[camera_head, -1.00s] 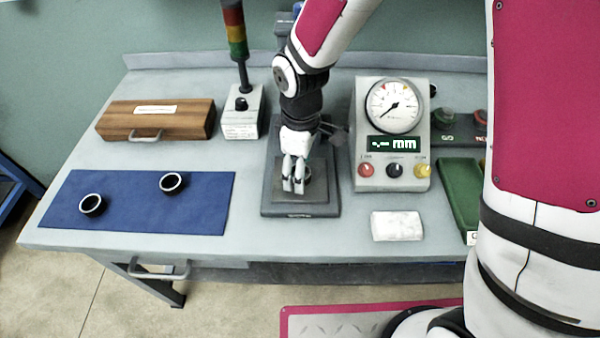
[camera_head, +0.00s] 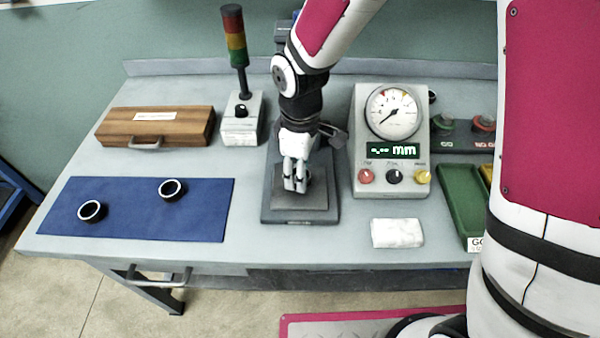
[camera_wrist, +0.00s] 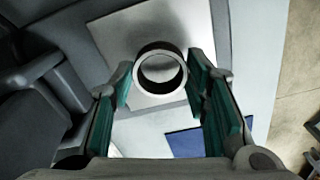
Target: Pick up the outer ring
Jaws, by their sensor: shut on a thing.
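A dark ring with a pale rim (camera_wrist: 160,92) is between the fingertips of my gripper (camera_wrist: 165,78) in the wrist view. My gripper (camera_head: 296,188) is shut on this ring, low over the grey plate of the gauge stand (camera_head: 322,209). In the head view the fingers mostly hide the ring. I cannot tell whether the ring still touches the plate. Two more dark rings with pale rims lie apart on the blue mat (camera_head: 140,220), one at the left (camera_head: 92,218) and one at the upper right (camera_head: 172,196).
The dial gauge box (camera_head: 391,150) stands right of the stand, with a white block (camera_head: 397,233) in front. A green tray (camera_head: 460,200) is farther right. A signal tower (camera_head: 236,50) and wooden case (camera_head: 156,125) stand behind the mat. Table between mat and stand is clear.

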